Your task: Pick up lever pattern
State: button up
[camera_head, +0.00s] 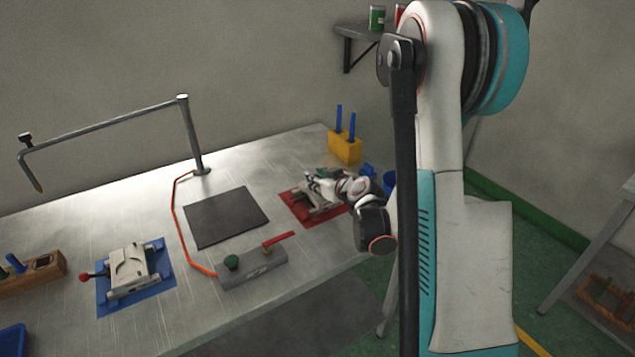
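My gripper (316,186) reaches over the red mat (298,213) at the right part of the metal workbench. A grey metal mould-like piece (308,203) lies on the mat beneath it and is partly covered by it. A small dark green piece (322,173) shows right at the gripper. I cannot tell whether it is the lever pattern or whether it is held. The fingers are too small and overlapped to show whether they are open or shut.
A grey mould with a red-knobbed handle (130,268) sits on a blue mat (158,284). A dark pad (227,216), a grey block with a red lever (254,268), and a yellow holder (345,148) stand nearby. A bent metal pipe (110,125) overhangs the back left.

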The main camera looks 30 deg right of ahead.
notch_tip(320, 180, up, 18)
jog(key=p, duration=0.6)
jog(key=shift+a+r, duration=0.15)
jog(key=shift+r, duration=0.05)
jog(key=shift+a, duration=0.1)
